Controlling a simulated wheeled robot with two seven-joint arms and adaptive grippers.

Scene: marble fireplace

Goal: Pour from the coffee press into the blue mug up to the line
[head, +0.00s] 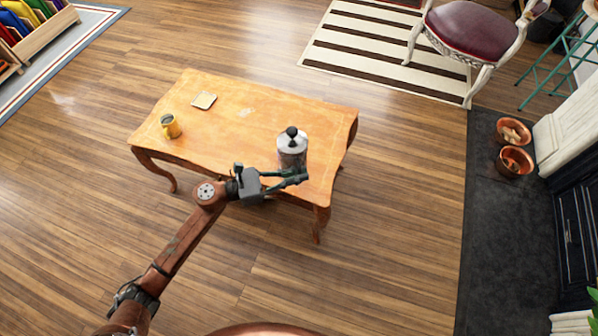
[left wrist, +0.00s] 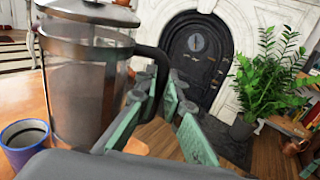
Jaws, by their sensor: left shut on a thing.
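The coffee press (head: 291,152) is a clear cylinder with a metal lid and black knob, upright over the right part of the table. In the left wrist view the press (left wrist: 82,90) fills the left side, its black handle at the fingers. My left gripper (head: 298,178) is shut on this handle. Its green finger pads show in the wrist view (left wrist: 160,105). The blue mug (left wrist: 22,148) stands at lower left there, with something dark inside; I see no line on it. I cannot make it out in the head view. Whether the press touches the table is unclear.
A chair (head: 470,28) and copper pots (head: 514,160) stand well away.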

